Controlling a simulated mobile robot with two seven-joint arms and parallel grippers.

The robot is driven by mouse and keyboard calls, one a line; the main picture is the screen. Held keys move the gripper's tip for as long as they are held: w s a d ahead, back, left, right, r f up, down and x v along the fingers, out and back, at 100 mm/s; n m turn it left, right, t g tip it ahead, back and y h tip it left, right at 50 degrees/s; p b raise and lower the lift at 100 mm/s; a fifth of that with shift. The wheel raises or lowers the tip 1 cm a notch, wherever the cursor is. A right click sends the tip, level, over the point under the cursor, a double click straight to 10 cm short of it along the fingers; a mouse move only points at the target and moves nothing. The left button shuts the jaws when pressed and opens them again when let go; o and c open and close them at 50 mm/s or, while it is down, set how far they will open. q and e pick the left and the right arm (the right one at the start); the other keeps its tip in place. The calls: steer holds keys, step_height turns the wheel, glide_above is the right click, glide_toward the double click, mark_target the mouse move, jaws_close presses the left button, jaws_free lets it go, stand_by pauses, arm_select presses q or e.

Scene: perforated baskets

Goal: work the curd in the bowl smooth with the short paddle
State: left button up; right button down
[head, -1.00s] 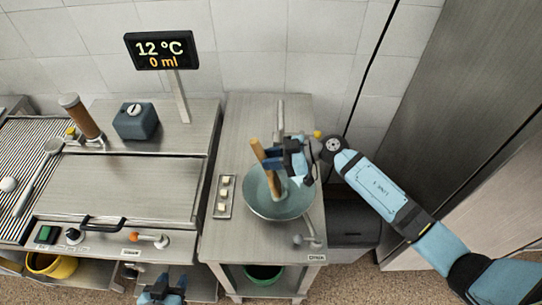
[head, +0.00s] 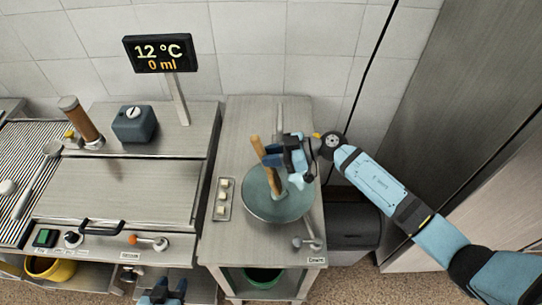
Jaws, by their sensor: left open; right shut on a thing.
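The bowl (head: 260,205) is a round grey-green vessel set in the steel table right of centre. The short paddle (head: 257,146) has a wooden handle and stands tilted in the bowl, its lower end inside. My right gripper (head: 273,160) comes in from the right and is shut on the paddle above the bowl. The curd cannot be told apart from the bowl's inside, partly hidden by the gripper and paddle. My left gripper (head: 163,294) is open and empty at the bottom edge, below the counter front and away from the bowl.
A small tray with several pale cubes (head: 223,199) lies left of the bowl. A tap-like lever (head: 308,242) is at the table's front right. A display (head: 159,53) reads 12 °C and 0 ml. Left stands a lidded steel unit (head: 130,190) with a dark handle.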

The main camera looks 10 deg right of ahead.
steer(key=shift+w+d+f, duration=0.1)
steer(key=shift+w+d, duration=0.05)
steer(key=shift+w, duration=0.65)
steer(key=shift+s+a+f, duration=0.1)
steer(key=shift+s, duration=0.45)
steer(key=shift+s+a+f, duration=0.1)
steer(key=shift+s, duration=0.45)
steer(key=shift+w+d+r, duration=0.1)
steer(key=shift+w+d, duration=0.15)
steer(key=shift+w, duration=0.65)
steer(key=shift+s+r, duration=0.15)
steer(key=shift+r, duration=0.05)
steer(key=shift+w+d+f, duration=0.1)
steer(key=shift+w+d, duration=0.05)
steer(key=shift+w, duration=0.75)
steer(key=shift+s, duration=0.1)
